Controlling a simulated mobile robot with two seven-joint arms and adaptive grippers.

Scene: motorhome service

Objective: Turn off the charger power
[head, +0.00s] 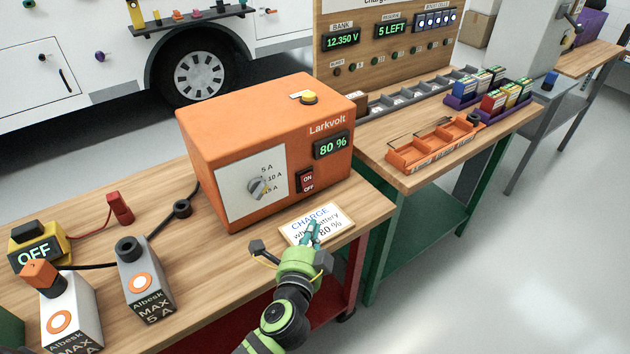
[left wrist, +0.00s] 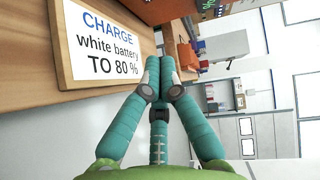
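The orange Larkvolt charger (head: 270,150) stands on the wooden bench, its display (head: 332,145) reading 80 %. Its red rocker switch (head: 305,180), marked ON above and OFF below, is on the front face; I cannot tell which side is pressed. A grey dial (head: 258,187) is left of the switch, and a yellow button (head: 309,97) is on top. My left gripper (head: 311,232) is in front of the charger, below the switch and over the CHARGE sign (head: 330,215), apart from the switch. Its teal fingertips (left wrist: 160,72) are together with nothing visible between them. My right gripper is not in view.
A white battery (head: 70,315) and a grey battery (head: 146,280) stand left of the charger. A yellow box (head: 38,245) reading OFF, a red clamp (head: 120,208) and cables lie behind them. Right of the charger, another bench holds an orange tray (head: 435,147).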

